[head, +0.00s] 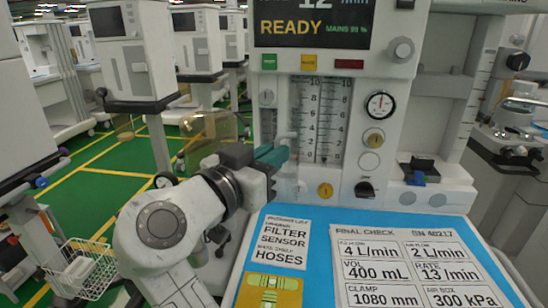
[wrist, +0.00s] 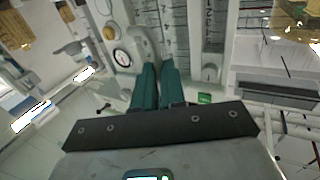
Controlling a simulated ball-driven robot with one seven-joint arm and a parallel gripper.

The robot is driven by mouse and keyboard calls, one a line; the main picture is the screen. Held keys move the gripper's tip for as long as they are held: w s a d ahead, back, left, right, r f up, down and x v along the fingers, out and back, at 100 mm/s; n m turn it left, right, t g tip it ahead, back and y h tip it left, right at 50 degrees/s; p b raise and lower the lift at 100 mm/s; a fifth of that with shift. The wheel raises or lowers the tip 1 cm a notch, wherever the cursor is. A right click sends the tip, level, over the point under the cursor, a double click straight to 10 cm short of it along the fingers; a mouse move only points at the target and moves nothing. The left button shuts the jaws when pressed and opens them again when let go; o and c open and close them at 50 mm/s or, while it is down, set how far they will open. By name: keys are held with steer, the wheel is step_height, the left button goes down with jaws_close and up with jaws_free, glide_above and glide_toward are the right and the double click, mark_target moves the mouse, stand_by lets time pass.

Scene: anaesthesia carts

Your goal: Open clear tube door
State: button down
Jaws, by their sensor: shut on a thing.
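The clear tube door (head: 322,115) is on the front panel of the anaesthesia machine, over two scaled flow tubes. It looks flat against the panel, though its clear edges are hard to make out. A pale grey handle (head: 288,140) is at its left side; it also shows in the wrist view (wrist: 143,44). My gripper (head: 280,155) has teal fingers, which also show in the wrist view (wrist: 160,72). It reaches the handle from the left and is shut on it. The fingers hide part of the handle.
A round gauge (head: 380,105) and knobs sit right of the tubes, with a yellow knob (head: 325,190) below. A blue-edged worktop (head: 320,225) with printed cards lies below my gripper. An amber clear part (head: 215,124) stands left. Other carts (head: 135,50) stand behind on green floor.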

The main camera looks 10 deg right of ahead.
steer(key=shift+w+d+f, duration=0.1)
steer(key=shift+w+d, duration=0.1)
steer(key=shift+d, duration=0.05)
steer(key=c, duration=1.4)
jaws_free()
steer(key=shift+w+d+f, duration=0.1)
steer(key=shift+d, duration=0.05)
steer(key=shift+o, duration=1)
steer(key=shift+a, duration=0.2)
steer(key=v, duration=1.1)
steer(key=shift+d, duration=0.1)
